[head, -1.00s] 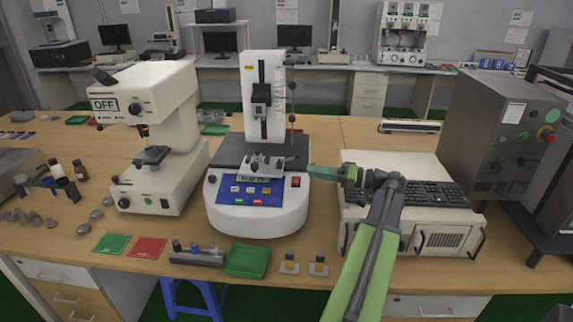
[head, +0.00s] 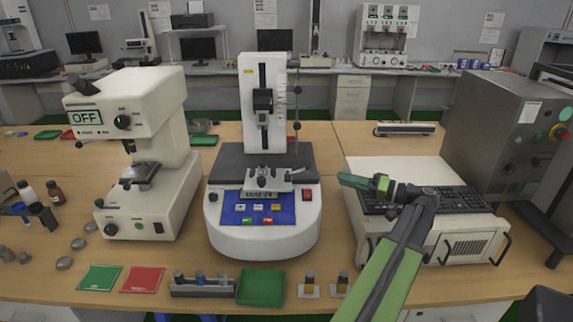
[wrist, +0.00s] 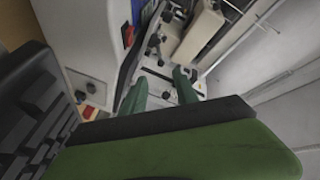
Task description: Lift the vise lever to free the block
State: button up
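The vise (head: 266,178) is a small light-metal clamp on the dark platform of a white testing machine (head: 262,232). A thin bar with a dark end sticks out at its right; I cannot tell if this is the lever. The block cannot be made out clearly. My gripper (head: 343,179), with green fingers, is in the air to the right of the vise, apart from it. In the wrist view my gripper (wrist: 160,88) has its two fingers spread with nothing between them, pointing toward the machine and its pale metal parts (wrist: 203,32).
A white microscope-like machine (head: 145,205) stands at left. A pale box with a black keyboard (head: 458,200) stands at right beneath my arm, beside a grey control cabinet (head: 500,130). Green (head: 262,288) and red (head: 143,280) trays lie along the front edge.

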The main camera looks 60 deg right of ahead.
aim_at(299, 171)
jog(key=w+a, duration=0.1)
jog(key=w, duration=1)
jog(key=w+a, duration=0.1)
jog(key=w, duration=0.5)
jog(key=shift+w+a, duration=0.2)
jog(key=shift+a, duration=0.15)
grip_shut()
dwell(0.5)
